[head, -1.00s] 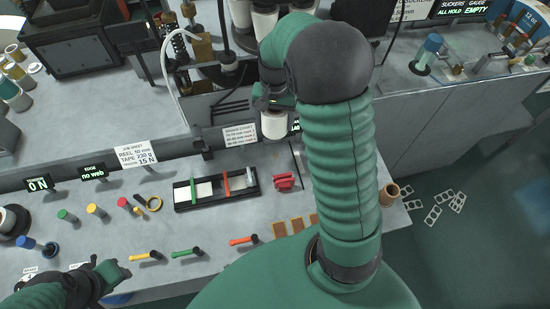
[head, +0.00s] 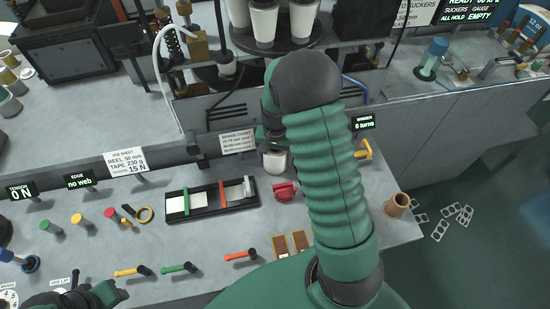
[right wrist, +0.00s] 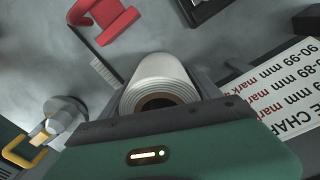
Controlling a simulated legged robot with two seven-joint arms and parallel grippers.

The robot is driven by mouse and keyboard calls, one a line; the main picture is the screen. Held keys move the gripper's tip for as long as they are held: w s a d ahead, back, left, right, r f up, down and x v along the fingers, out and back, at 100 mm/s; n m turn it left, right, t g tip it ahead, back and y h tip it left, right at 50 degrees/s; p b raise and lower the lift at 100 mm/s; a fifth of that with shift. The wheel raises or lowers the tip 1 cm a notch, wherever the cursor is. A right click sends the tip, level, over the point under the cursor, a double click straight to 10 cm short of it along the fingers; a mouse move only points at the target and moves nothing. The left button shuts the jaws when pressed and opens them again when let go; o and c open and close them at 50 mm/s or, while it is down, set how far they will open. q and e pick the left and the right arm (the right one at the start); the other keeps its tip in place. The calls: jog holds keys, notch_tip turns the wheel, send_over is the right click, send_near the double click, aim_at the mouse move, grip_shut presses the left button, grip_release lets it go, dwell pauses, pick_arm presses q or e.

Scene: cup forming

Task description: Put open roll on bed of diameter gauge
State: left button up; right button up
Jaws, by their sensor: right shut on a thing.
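A white open roll with a brown core (right wrist: 157,98) is held in my right gripper (right wrist: 155,120), which is shut on it. In the head view the roll (head: 275,162) hangs below the right gripper (head: 268,142), behind the red block (head: 285,192) on the bench; I cannot tell the gap beneath it. A black tray (head: 172,215) with green and red bars and a grey end piece lies left of that block. No label marks the diameter gauge, so I cannot tell which is its bed. My left gripper (head: 112,292) is at lower left; its jaws are unclear.
A chart sign (head: 238,142) stands just left of the roll. Yellow, green and red levers line the front of the bench. A brown cup (head: 397,205) stands near the right edge. Cups stand on a turntable (head: 275,45) behind.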

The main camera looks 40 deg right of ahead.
jog(key=shift+d+f, duration=0.2)
jog(key=shift+f, duration=0.1)
jog(key=o, duration=1.2)
jog(key=shift+a+r, duration=0.1)
